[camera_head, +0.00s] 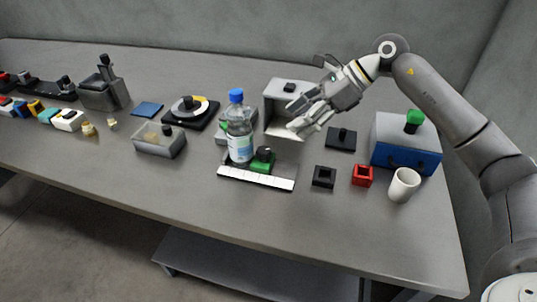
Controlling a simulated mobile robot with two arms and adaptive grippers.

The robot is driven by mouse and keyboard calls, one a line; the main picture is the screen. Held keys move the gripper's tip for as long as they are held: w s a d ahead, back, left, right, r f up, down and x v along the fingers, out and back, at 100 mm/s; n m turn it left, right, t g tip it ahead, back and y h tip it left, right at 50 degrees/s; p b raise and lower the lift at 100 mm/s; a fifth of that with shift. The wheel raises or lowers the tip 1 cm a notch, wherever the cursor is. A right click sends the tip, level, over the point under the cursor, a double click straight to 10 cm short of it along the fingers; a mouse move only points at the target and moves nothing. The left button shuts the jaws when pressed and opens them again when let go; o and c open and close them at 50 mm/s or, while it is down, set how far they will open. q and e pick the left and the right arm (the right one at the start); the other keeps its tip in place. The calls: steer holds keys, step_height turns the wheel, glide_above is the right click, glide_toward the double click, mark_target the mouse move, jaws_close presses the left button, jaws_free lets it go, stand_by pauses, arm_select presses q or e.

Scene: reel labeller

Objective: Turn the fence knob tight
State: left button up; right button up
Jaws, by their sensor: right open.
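A black knob (264,153) sits on a small green block (261,163) behind a white graduated strip (256,178); it looks like the fence knob. A clear bottle with a blue cap (239,134) stands upright just left of the block and hides part of what is behind it. My right gripper (297,115) is open and empty, above and to the right of the knob, in front of a grey open-fronted housing (289,88). It is apart from the knob. My left gripper is not in view.
A black square holder (324,177), a red one (362,175), a white cup (404,185) and a blue-fronted box with a green knob (406,146) stand to the right. A grey box (159,140) and a round turntable (191,111) are left. The table's front (240,220) is clear.

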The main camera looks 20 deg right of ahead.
mark_target(266, 150)
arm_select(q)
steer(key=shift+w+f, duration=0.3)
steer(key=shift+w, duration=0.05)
arm_select(e)
steer(key=x, duration=0.8)
steer(key=d+f+x, duration=0.1)
steer(key=x, duration=0.3)
steer(key=shift+s+f, duration=0.1)
steer(key=shift+f, duration=0.1)
steer(key=shift+c, duration=0.3)
steer(key=c, duration=0.9)
